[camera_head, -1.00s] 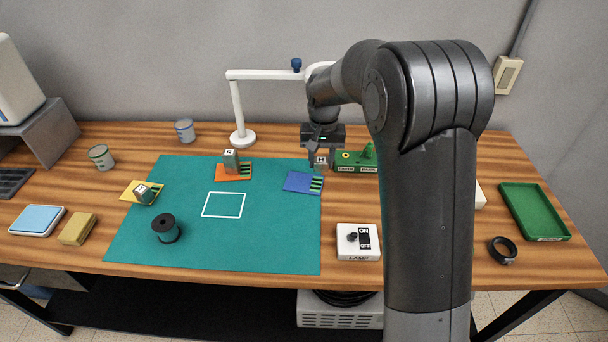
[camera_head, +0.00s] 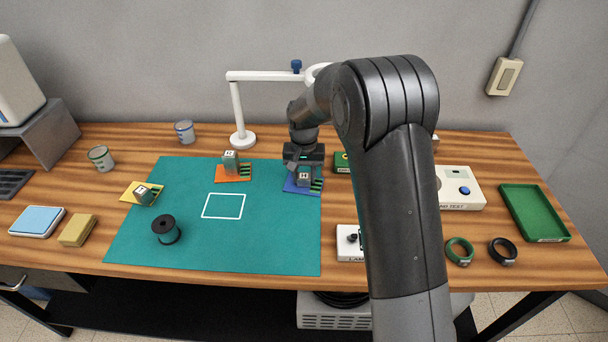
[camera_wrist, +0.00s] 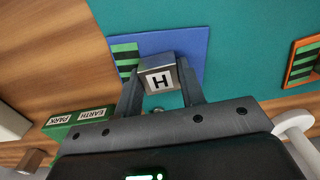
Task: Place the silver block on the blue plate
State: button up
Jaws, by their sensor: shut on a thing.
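The silver block (camera_wrist: 159,80), marked with an H, is held between the two fingers of my gripper (camera_wrist: 160,98). In the head view the block (camera_head: 304,179) is over the blue plate (camera_head: 291,187). In the wrist view the blue plate (camera_wrist: 190,44) with its green and black stripes lies under and beyond the block. I cannot tell whether the block touches the plate. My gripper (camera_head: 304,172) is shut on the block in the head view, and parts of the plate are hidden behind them.
An orange plate (camera_head: 234,178) with a block (camera_head: 230,163) stands to the left. A green box (camera_head: 342,162) is close at the right. The white lamp stand (camera_head: 238,115) rises behind.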

aim_at(304, 176)
jog(key=o, duration=1)
jog(key=shift+f, duration=0.1)
jog(key=shift+o, duration=0.2)
notch_tip(304, 176, up, 11)
jog(key=s+d+r+t, duration=0.1)
jog(key=s+d+r, duration=0.5)
jog(key=r, duration=0.2)
jog(key=s+d+r+t, duration=0.2)
jog(key=s+d+r, duration=0.35)
jog(key=s, duration=0.45)
jog(key=s+d+f+t, duration=0.1)
jog(key=s+d, duration=0.2)
jog(key=s, duration=0.5)
jog(key=s+d+f+t, duration=0.1)
jog(key=s+d, duration=0.2)
jog(key=s, duration=0.6)
jog(key=shift+d+f+t, duration=0.2)
jog(key=shift+d+t, duration=0.05)
jog(key=shift+t, duration=0.05)
